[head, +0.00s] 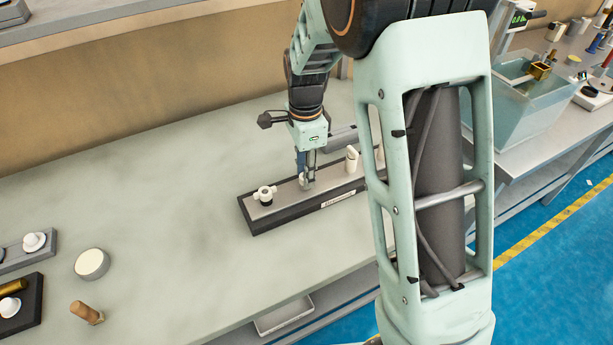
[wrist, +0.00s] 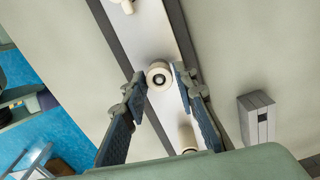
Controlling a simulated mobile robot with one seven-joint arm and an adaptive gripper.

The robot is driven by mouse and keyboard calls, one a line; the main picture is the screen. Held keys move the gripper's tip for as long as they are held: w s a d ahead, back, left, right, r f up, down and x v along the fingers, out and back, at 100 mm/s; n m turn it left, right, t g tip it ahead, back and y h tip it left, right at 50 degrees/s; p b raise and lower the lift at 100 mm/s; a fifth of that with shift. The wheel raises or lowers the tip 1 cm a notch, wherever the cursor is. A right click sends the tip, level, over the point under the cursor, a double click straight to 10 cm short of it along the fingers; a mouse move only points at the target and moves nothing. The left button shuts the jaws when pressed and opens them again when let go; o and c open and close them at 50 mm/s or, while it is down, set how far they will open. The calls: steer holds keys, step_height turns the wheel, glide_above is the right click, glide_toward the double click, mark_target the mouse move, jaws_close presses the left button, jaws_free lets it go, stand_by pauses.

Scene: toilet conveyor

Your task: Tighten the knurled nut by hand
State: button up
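A long dark fixture bar (head: 258,225) with a pale top strip lies on the bench. A round cream piece with a dark-ringed centre, apparently the knurled nut (wrist: 159,75), stands on the strip in the wrist view. My gripper (head: 307,183) points down at the middle of the bar. In the wrist view my gripper (wrist: 160,74) has one finger on each side of the round piece, tips very near it. I cannot tell whether they touch it. Fine knurling is too small to see, and the fingers partly hide the piece in the head view.
On the same bar are a white knob (head: 265,193) at the left and a cream post (head: 352,158) at the right. A round disc (head: 92,264) and a brown peg (head: 86,312) lie front left. A grey block (wrist: 257,118) lies beside the bar.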

steer(key=shift+r+p, duration=1.3)
steer(key=shift+r, duration=0.25)
steer(key=shift+o, duration=0.4)
steer(key=o, duration=0.5)
steer(key=shift+c, duration=0.2)
steer(key=c, duration=0.5)
steer(key=shift+o, duration=0.2)
